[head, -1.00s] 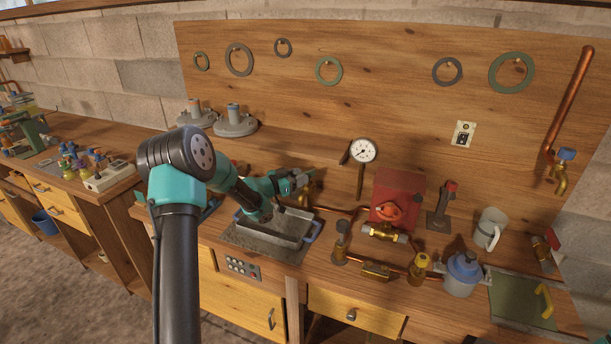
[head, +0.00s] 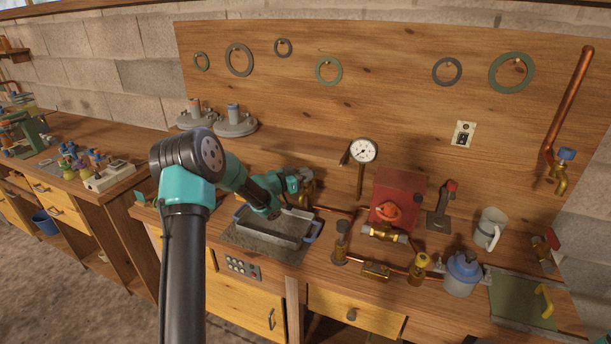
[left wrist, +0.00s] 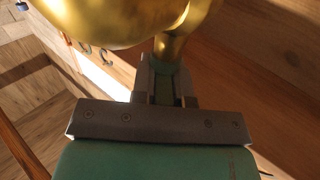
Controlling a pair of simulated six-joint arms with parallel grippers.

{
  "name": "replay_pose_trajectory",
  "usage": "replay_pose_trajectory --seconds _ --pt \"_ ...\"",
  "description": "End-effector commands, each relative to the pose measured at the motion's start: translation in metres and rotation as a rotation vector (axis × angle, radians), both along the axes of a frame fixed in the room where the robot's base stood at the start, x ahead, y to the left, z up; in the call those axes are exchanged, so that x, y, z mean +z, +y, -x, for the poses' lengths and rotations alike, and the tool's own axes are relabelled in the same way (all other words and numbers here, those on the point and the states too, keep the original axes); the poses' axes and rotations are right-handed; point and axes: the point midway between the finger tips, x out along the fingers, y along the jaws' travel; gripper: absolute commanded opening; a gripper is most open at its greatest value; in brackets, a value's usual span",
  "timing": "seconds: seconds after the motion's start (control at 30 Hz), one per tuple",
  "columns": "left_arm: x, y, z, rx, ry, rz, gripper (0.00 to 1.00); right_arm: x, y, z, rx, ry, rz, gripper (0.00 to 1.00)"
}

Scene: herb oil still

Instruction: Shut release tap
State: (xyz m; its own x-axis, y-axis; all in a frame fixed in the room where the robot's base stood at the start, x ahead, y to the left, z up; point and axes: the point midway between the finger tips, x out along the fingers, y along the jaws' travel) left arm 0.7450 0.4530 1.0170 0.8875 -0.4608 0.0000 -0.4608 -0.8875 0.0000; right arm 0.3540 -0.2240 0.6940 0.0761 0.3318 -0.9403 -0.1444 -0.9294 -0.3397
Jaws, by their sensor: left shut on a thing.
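A brass tap (head: 309,199) sits at the back of the bench, just behind the grey metal tray (head: 258,238), and is partly hidden by my left gripper (head: 304,179). In the left wrist view, a large rounded brass body (left wrist: 125,18) fills the top. A narrower brass stem (left wrist: 171,44) runs down from it to my left gripper (left wrist: 165,80), whose fingers are shut on it. The exact grip is hard to see in the head view. My right gripper is not in view.
The red box (head: 407,188), a dial gauge (head: 363,151) and copper pipe (head: 337,210) stand right of the tap. A blue-topped jar (head: 463,275) and grey mug (head: 490,228) are farther right.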

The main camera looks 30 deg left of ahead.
Motion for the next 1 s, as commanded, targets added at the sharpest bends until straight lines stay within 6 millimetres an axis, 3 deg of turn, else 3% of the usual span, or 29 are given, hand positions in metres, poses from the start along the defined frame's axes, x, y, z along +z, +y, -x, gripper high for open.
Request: replay_pose_trajectory --seconds 0.57,1.0 --pt "-0.0009 0.0008 -0.0002 -0.068 0.001 0.0 0.0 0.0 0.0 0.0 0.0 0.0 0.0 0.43" --pt "-0.0017 0.0023 -0.0012 -0.34 0.0 -0.002 0.0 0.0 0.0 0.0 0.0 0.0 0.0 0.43"
